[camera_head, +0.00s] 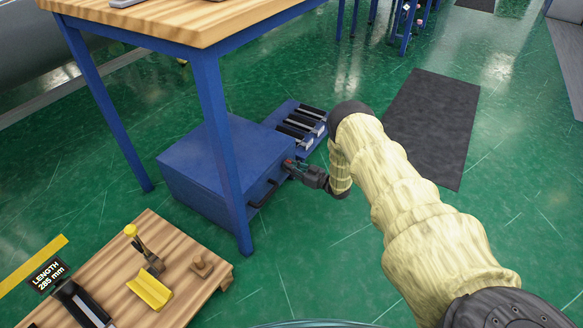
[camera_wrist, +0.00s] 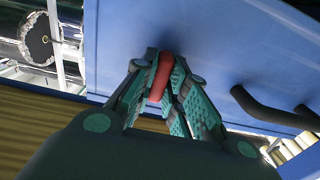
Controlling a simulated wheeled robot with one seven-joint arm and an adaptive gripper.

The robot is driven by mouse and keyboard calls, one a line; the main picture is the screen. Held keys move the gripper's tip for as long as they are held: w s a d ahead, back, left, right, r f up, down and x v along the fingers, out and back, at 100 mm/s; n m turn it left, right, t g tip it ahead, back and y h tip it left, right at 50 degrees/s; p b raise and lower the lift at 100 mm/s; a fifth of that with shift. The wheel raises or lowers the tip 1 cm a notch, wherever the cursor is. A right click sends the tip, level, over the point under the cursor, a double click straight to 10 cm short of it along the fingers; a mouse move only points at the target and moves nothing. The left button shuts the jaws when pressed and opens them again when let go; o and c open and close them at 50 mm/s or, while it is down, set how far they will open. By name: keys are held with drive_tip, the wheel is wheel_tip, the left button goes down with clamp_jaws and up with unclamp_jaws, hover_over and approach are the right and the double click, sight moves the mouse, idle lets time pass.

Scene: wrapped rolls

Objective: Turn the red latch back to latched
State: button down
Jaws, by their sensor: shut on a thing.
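The red latch (camera_wrist: 160,76) is on the face of a blue metal cabinet (camera_head: 212,160) low under the table. In the wrist view, my gripper (camera_wrist: 162,92) has its two green-padded fingers on either side of the latch, shut on it. The fingers hide part of the latch. In the head view, my gripper (camera_head: 294,169) reaches the cabinet's right side, and only a small red spot of the latch shows. I cannot tell from these frames whether it is turned to latched. A black handle (camera_head: 262,194) is beside it on the same face; it also shows in the wrist view (camera_wrist: 268,114).
A wooden-topped table (camera_head: 180,22) with blue legs stands over the cabinet; one leg is close in front of it. A blue tray with dark slots (camera_head: 299,127) is behind the cabinet. A low wooden bench (camera_head: 190,290) is at front left. Green floor at right is clear around a dark mat (camera_head: 432,125).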

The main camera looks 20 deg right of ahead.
idle(0.3)
drive_tip(key=c, duration=1.4)
unclamp_jaws()
drive_tip(key=shift+c, duration=0.2)
drive_tip(key=shift+s+d, duration=0.1)
drive_tip(key=v, duration=1.1)
drive_tip(key=shift+s+d, duration=0.25)
drive_tip(key=shift+s, duration=0.05)
drive_tip(key=shift+a+f, duration=0.1)
drive_tip(key=shift+f, duration=0.05)
